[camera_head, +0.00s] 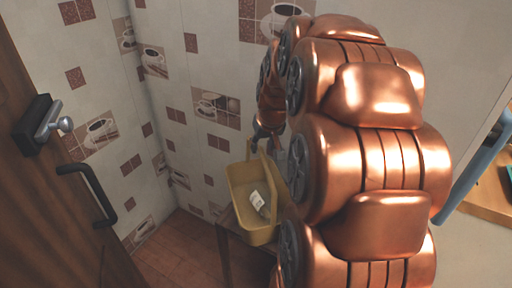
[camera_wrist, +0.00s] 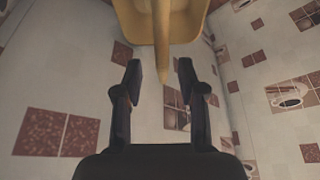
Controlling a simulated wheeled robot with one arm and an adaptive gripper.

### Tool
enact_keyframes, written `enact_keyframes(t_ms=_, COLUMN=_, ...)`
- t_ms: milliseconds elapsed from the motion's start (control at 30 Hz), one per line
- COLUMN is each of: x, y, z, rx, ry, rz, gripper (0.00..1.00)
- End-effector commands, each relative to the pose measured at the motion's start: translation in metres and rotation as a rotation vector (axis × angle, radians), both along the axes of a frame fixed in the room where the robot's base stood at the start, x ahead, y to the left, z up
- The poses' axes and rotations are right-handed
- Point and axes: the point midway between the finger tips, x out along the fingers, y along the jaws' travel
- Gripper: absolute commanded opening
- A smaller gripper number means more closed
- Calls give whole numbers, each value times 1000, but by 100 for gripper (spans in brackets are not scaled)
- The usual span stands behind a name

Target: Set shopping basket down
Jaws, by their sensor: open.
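The yellow shopping basket (camera_head: 258,234) stands upright, apparently on a small wooden stand, in the head view. Its handle is raised towards my gripper (camera_head: 268,133), which is just above it at the end of my copper arm. In the wrist view my gripper (camera_wrist: 159,66) is open, with both dark fingers apart. The basket (camera_wrist: 199,20) shows at the top there, and its handle (camera_wrist: 164,55) runs down between the fingers with a gap on each side. A pale item with a dark part (camera_head: 258,201) lies inside the basket.
The wooden stand (camera_head: 227,257) is beside the tiled wall (camera_head: 205,150), in the corner. A brown door (camera_head: 35,185) with a dark handle is at the left. A wooden counter edge (camera_head: 487,200) is at the far right. Tiled floor (camera_head: 180,245) between door and stand looks clear.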

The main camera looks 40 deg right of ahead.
Motion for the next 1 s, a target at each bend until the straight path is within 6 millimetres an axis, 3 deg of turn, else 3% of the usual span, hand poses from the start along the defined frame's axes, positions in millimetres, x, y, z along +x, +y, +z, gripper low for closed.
enact_keyframes(t_ms=200, x=-14, y=6, z=43, rx=-6, ry=-8, rz=0, gripper=40)
enact_keyframes(t_ms=500, x=-28, y=14, z=79, rx=-3, ry=-4, rz=0, gripper=40)
enact_keyframes(t_ms=833, x=-31, y=18, z=84, rx=0, ry=1, rz=3, gripper=40)
enact_keyframes(t_ms=1000, x=-37, y=51, z=71, rx=27, ry=40, rz=49, gripper=40)
